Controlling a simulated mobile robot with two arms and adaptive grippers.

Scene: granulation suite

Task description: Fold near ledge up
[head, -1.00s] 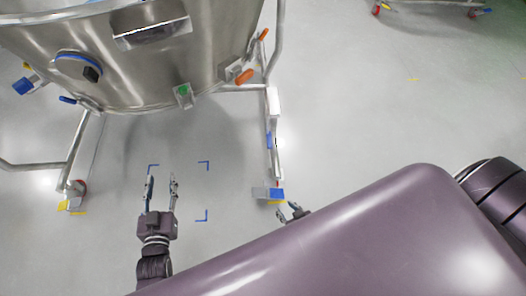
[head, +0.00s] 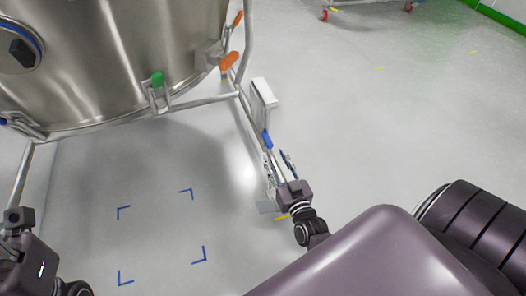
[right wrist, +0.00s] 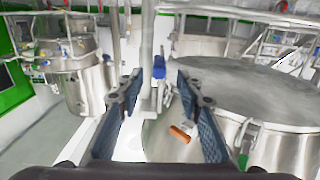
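A narrow pale panel (head: 263,92), which looks like the near ledge, sits at the right side of the steel vessel's frame in the head view. A blue piece (head: 267,139) is just below it on the frame. My right gripper (head: 278,163) is open beside the frame leg, below the blue piece. In the right wrist view its fingers (right wrist: 160,98) are spread, with the blue piece (right wrist: 159,67) between them in the picture and nothing visibly gripped. Contact cannot be told. My left gripper (head: 18,235) is at the lower left edge, its fingers not clearly seen.
The steel vessel (head: 120,60) fills the upper left, with orange handles (head: 229,61) and a green clip (head: 157,79). Blue corner marks (head: 187,192) lie on open floor. A wheeled frame (head: 366,5) stands far back. The floor at right (head: 390,120) is clear.

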